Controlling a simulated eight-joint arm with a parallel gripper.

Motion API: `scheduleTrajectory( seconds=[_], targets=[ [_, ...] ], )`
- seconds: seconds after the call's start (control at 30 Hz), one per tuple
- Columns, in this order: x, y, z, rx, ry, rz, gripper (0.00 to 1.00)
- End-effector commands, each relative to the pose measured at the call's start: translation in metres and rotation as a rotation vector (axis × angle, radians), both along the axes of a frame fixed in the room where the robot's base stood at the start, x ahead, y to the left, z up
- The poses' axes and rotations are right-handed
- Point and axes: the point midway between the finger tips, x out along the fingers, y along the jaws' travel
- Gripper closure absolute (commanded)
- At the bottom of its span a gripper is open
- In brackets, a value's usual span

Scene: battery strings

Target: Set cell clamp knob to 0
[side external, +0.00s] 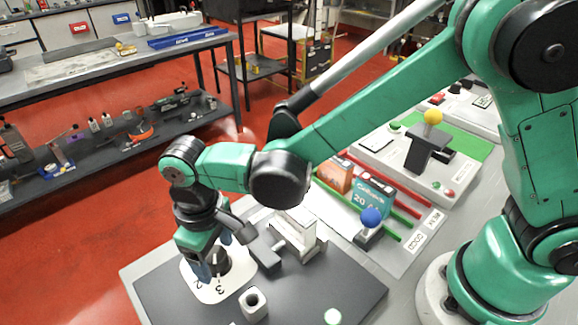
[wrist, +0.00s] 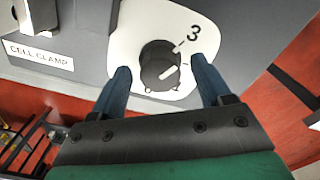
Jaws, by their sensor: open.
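The cell clamp knob (wrist: 160,62) is a dark round knob on a white dial plate (wrist: 125,45). A white line shows on the knob. The numeral 3 is printed beside it, with a short tick; I cannot tell the exact setting. A CELL CLAMP label (wrist: 38,55) is to the left. My gripper (wrist: 160,68) is open, with one blue finger on each side of the knob; contact is not clear. The 0 is hidden.
A blue-knobbed lever (side external: 371,217) and battery boxes (side external: 374,194) stand behind to the right.

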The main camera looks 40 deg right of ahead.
Motion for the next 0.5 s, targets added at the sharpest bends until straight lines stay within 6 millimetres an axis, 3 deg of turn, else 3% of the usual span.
scheduleTrajectory(
  seconds=[0.13,0.37,0.5],
  targets=[
    [0.0000,0.0000,0.0001,0.000,0.000,0.000,0.32],
    [0.0000,0.0000,0.0002,0.000,0.000,0.000,0.97],
    [0.0000,-0.0001,0.0003,0.000,0.000,-0.056,0.99]
  ],
)
